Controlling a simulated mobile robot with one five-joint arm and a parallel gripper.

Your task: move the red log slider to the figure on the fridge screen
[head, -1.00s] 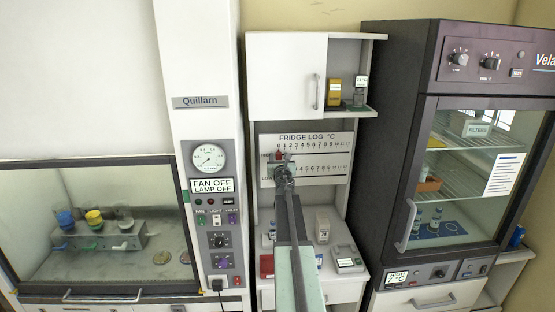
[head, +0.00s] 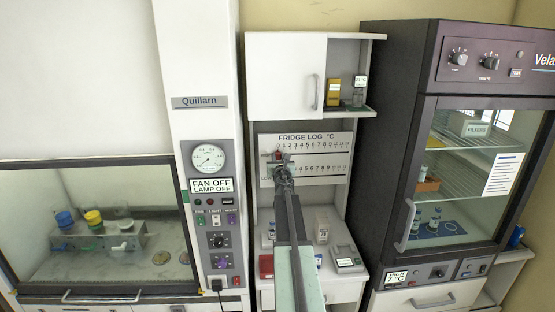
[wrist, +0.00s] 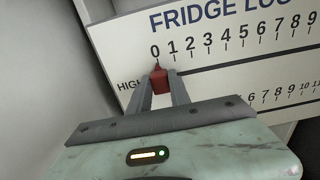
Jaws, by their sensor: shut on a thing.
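The fridge log board (head: 335,141) is white, with two numbered scales. The red log slider (wrist: 159,82) is on its upper row, marked HIGH; its pointer is at or just beside 0. It also shows small in the head view (head: 277,155). My gripper (wrist: 161,87) is shut on the red slider, with a finger at each side; in the head view (head: 280,160) it covers part of the board. The fridge screen (head: 403,275) appears to read HIGH 7 °C. The lower slider is hidden behind my gripper.
A wall cabinet (head: 286,70) with an open shelf is above the board. Below are a white box (head: 321,225), a small scale (head: 347,260) and a red box (head: 266,265). The dark glass-door fridge (head: 395,120) stands right, the control column (head: 199,70) left.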

